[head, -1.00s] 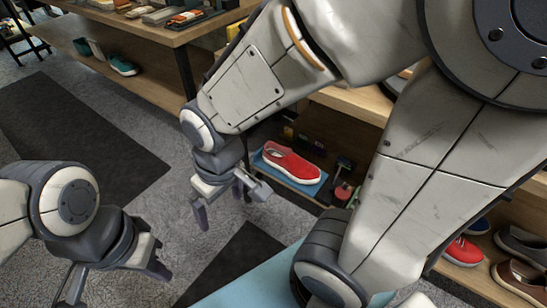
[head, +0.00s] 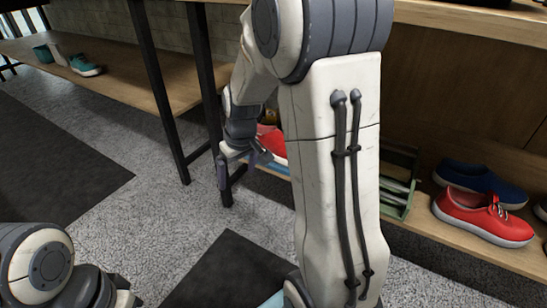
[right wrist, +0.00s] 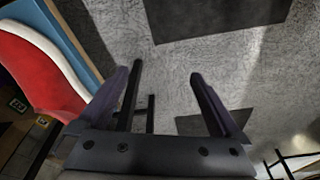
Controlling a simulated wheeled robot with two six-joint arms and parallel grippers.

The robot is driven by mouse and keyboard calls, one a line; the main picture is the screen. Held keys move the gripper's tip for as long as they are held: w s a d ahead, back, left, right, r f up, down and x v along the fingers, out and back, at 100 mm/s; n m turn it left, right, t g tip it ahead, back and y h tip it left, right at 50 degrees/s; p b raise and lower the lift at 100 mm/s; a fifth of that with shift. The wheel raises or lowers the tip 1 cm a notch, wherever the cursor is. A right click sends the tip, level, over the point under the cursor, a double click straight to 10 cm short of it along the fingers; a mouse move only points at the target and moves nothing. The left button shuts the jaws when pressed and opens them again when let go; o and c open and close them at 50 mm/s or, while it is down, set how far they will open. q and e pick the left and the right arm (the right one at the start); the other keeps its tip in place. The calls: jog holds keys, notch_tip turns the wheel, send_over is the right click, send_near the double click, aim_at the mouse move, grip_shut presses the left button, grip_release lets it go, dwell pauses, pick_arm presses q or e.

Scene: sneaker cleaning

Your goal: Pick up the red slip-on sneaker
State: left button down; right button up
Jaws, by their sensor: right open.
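The red slip-on sneaker (head: 272,143) sits on a blue mat (head: 268,166) on a low shelf. My right arm hides much of it in the head view. In the right wrist view the red shoe (right wrist: 38,72) with its white sole lies at the left, on the blue mat (right wrist: 72,35). My right gripper (head: 243,170) is open beside the shoe, at its left in the head view. My left gripper (head: 122,290) is at the bottom left edge, mostly cut off.
A red laced sneaker (head: 482,217) and a blue shoe (head: 480,180) stand on the shelf at right, near a green rack (head: 395,190). A dark shelf leg (head: 160,90) stands left of my right gripper. Teal shoes (head: 85,66) are on the left shelf.

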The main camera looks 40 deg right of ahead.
jog(key=w+d+r+n, duration=0.1)
jog(key=w+d, duration=0.2)
jog(key=d, duration=0.3)
jog(key=w+d+r, duration=0.1)
jog(key=w+d, duration=0.3)
jog(key=d, duration=0.2)
jog(key=n+t+y, duration=0.2)
send_near(276, 141)
jog(key=shift+w+d, duration=0.25)
jog(key=shift+w, duration=0.3)
jog(key=shift+w+d, duration=0.2)
jog(key=shift+w, duration=0.35)
jog(key=shift+d, duration=0.35)
jog(key=shift+w+f+n+b, duration=0.15)
jog(key=shift+f+n+b, duration=0.15)
jog(key=shift+f+b, duration=0.1)
jog(key=b+x, duration=0.3)
jog(key=x, duration=0.1)
jog(key=b+x, duration=0.3)
jog(key=x, duration=0.2)
jog(key=shift+w+d+f, duration=0.1)
jog(key=shift+d+f, duration=0.05)
jog(key=shift+f, duration=0.15)
jog(key=shift+r, duration=0.1)
jog(key=shift+h, duration=0.3)
jog(key=c, duration=1.4)
